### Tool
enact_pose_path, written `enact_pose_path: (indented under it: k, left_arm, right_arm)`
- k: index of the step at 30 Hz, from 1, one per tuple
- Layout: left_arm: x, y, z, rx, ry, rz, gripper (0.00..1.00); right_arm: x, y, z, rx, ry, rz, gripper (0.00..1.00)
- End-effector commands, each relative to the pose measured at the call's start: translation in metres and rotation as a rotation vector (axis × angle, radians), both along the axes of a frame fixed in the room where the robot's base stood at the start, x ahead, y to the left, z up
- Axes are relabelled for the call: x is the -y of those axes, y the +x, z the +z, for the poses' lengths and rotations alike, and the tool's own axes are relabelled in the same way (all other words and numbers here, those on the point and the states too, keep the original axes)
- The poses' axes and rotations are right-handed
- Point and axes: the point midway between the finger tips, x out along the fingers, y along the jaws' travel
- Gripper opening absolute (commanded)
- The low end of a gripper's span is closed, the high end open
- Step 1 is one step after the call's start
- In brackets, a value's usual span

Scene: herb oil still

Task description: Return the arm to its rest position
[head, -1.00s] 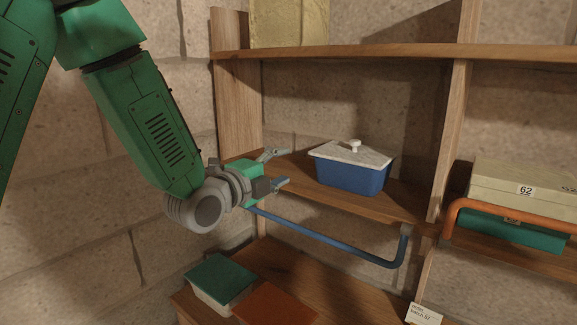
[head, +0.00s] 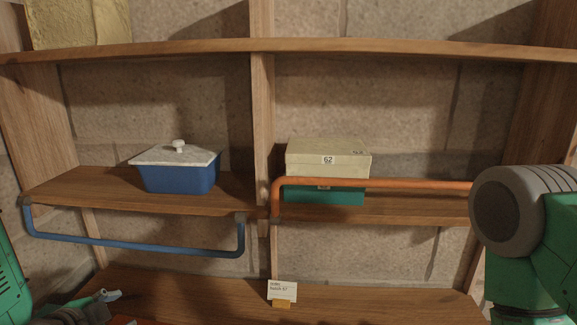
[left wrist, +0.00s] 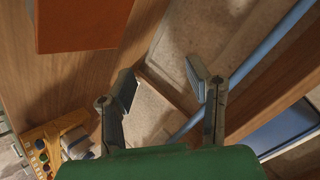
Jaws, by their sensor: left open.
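My left gripper (head: 112,296) is low at the left of the head view, below the blue rail and in front of the lower wooden board. In the left wrist view my left gripper (left wrist: 162,84) has its two fingers spread apart, with nothing between them. The blue tub (head: 180,178) with a pale lid and white knob stands upright on the left shelf, clear of the gripper. My right arm shows at the right edge of the head view; its gripper is out of the picture.
The blue rail (head: 140,244) runs along the left shelf front and the orange rail (head: 400,184) along the right. A cream box (head: 328,158) labelled 62 sits on a green one (head: 330,197). A small card (head: 282,290) stands on the lower board. A wooden rack (left wrist: 52,143) shows in the wrist view.

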Motion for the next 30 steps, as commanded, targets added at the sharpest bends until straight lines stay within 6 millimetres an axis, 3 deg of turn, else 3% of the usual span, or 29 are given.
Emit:
enact_pose_path:
  k: [1, 3, 7, 12, 18, 30]
  left_arm:
    - [0.005, -0.025, -0.035, -0.11, -0.066, 0.055, 0.45]
    - [0.011, -0.059, -0.076, -0.249, -0.16, 0.158, 0.45]
    - [0.021, -0.13, -0.137, -0.488, -0.294, 0.37, 0.45]
    - [0.03, -0.212, -0.184, -0.718, -0.387, 0.635, 0.45]
    - [0.038, -0.3, -0.212, -0.916, -0.42, 0.928, 0.45]
    - [0.044, -0.282, -0.315, -0.881, -0.409, 0.878, 0.45]
  right_arm:
    - [0.0, 0.0, 0.0, 0.0, 0.0, 0.0, 0.4]
    - [0.0, 0.0, 0.0, 0.0, 0.0, 0.0, 0.4]
    - [0.0, 0.0, 0.0, 0.0, 0.0, 0.0, 0.4]
    - [0.0, 0.0, 0.0, 0.0, 0.0, 0.0, 0.4]
    - [0.0, 0.0, 0.0, 0.0, 0.0, 0.0, 0.4]
    - [0.0, -0.001, -0.107, 0.0, 0.0, 0.0, 0.4]
